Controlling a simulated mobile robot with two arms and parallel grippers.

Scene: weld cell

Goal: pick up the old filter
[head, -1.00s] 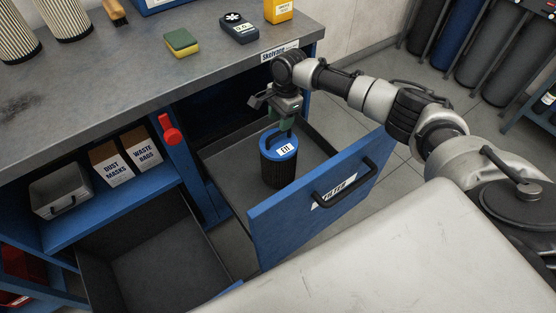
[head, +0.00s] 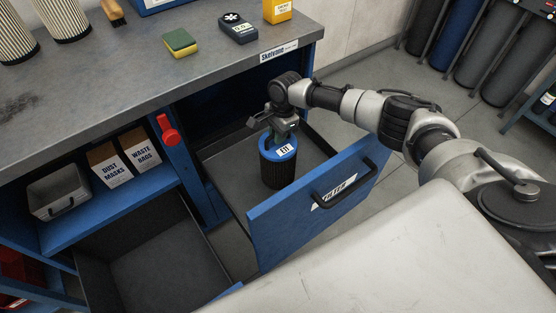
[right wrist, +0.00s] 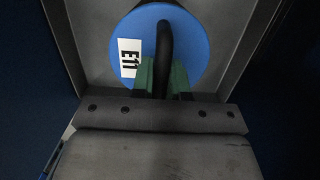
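The old filter (head: 279,165) is a dark pleated cylinder with a blue top and a white label reading E11. It stands upright in the open drawer. In the right wrist view its blue top (right wrist: 195,58) fills the upper middle, with a black loop handle (right wrist: 164,40) across it. My right gripper (head: 283,137) is down at the filter's top. In the right wrist view its green fingers lie close on both sides of the handle and appear shut on it. My left gripper is out of view.
The open drawer (head: 222,178) has a blue front (head: 270,228) with a black handle. A second open drawer (head: 150,262) at lower left looks empty. The worktop (head: 130,80) above carries a sponge (head: 180,42), a meter (head: 238,28) and a yellow box (head: 277,10).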

